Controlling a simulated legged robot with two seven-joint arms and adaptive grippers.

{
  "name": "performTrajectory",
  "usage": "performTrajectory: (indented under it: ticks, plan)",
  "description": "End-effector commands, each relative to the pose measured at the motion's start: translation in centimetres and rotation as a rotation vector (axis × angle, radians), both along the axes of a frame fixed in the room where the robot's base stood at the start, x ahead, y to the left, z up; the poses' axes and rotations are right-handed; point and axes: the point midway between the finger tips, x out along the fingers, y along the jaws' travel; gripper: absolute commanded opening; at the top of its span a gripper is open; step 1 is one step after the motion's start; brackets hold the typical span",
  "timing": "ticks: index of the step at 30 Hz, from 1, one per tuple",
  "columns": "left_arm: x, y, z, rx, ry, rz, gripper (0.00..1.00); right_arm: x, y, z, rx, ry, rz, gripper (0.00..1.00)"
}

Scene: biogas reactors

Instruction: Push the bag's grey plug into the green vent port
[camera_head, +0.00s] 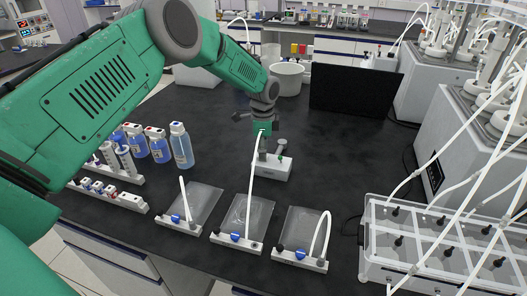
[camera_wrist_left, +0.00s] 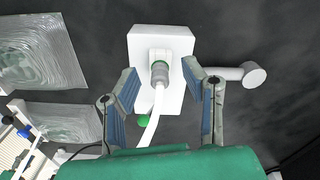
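A white box (camera_head: 272,168) stands on the dark bench below my left gripper (camera_head: 266,145). In the left wrist view the box (camera_wrist_left: 145,42) carries the green vent port (camera_wrist_left: 161,60), seen as a green ring. The grey plug (camera_wrist_left: 159,74) sits at this ring, lined up with it; I cannot tell how deep it is. A white tube (camera_wrist_left: 150,122) runs from the plug to the middle bag (camera_head: 245,212). My left gripper is open, its blue-padded fingers (camera_wrist_left: 159,80) apart on either side of the plug, not touching it. My right gripper is out of view.
A side cylinder (camera_wrist_left: 253,74) sticks out from the box. Two more bags (camera_head: 203,203) (camera_head: 303,228) lie left and right of the middle one. Blue-liquid bottles (camera_head: 181,147) stand left, a clear divided tank (camera_head: 440,255) right, a black panel (camera_head: 352,92) behind.

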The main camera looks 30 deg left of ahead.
Motion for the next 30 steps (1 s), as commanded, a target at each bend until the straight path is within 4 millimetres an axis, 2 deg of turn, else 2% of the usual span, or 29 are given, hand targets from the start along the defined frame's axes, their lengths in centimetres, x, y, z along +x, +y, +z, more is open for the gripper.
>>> performTrajectory:
  ticks: [5, 12, 16, 21, 30]
  plan:
    - [0.1, 0.0, 2.9, -0.001, -0.005, 0.0, 0.39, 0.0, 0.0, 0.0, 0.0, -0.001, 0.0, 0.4]
    - [0.2, 0.1, 8.0, 0.0, -0.004, 0.0, 0.39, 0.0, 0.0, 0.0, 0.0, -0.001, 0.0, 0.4]
    - [0.2, 0.1, 10.0, 0.0, -0.001, 0.0, 0.39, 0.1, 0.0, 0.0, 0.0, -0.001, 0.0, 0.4]
    - [0.2, 0.1, 11.3, 0.0, 0.001, 0.0, 0.39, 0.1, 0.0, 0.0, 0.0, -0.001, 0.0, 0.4]
    - [0.2, 0.1, 11.5, 0.0, 0.001, 0.0, 0.39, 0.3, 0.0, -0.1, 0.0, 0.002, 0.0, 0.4]
